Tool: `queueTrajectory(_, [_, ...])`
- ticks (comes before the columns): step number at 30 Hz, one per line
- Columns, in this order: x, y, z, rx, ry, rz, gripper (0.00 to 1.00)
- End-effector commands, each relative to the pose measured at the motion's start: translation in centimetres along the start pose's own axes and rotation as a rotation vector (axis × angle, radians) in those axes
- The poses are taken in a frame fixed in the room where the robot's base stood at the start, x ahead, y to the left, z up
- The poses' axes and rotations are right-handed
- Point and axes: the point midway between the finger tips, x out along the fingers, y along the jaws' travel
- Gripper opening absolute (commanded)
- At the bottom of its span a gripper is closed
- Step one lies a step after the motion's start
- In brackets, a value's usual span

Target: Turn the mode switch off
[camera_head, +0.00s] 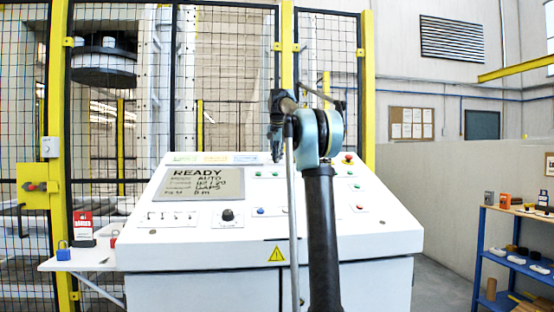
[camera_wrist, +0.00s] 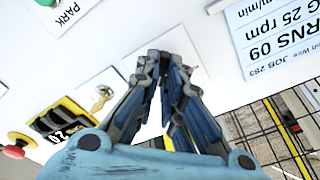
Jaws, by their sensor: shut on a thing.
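My gripper (camera_head: 277,158) is over the sloped white control panel, just right of the display, in the head view. In the wrist view, the fingers of my gripper (camera_wrist: 165,62) come together over a pale plate (camera_wrist: 180,42) on the panel. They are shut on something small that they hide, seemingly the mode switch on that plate. Its handle and setting cannot be read. The display (camera_head: 205,184) reads READY and MODE AUTO.
A brass key switch (camera_wrist: 103,92), a yellow-black unit (camera_wrist: 60,122) and a red button (camera_wrist: 18,145) sit beside the fingers. A black knob (camera_head: 228,215) is lower on the panel. A mesh fence stands behind; a blue shelf (camera_head: 515,250) is at right.

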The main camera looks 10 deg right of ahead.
Motion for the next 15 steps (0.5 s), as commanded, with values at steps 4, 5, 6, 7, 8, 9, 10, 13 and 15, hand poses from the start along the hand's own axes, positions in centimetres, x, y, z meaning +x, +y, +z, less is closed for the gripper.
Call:
queueTrajectory(4, [-0.01,0.01,-0.11,-0.021,0.001,-0.004,0.0])
queueTrajectory(5, [-0.01,0.0,-0.11,-0.031,0.001,-0.005,0.0])
queueTrajectory(6, [-0.01,0.0,-0.11,-0.045,0.001,-0.006,0.0])
queueTrajectory(7, [-0.01,-0.01,-0.12,-0.058,0.001,-0.007,0.0])
queueTrajectory(8, [-0.02,-0.01,-0.12,-0.073,0.002,-0.008,0.0])
queueTrajectory(9, [-0.02,-0.02,-0.12,-0.096,0.002,-0.01,0.0])
queueTrajectory(10, [-0.02,-0.03,-0.12,-0.114,0.002,-0.012,0.0])
queueTrajectory(13, [-0.02,-0.06,-0.14,-0.187,0.003,-0.018,0.0])
queueTrajectory(15, [-0.02,-0.09,-0.14,-0.245,0.003,-0.023,0.0])
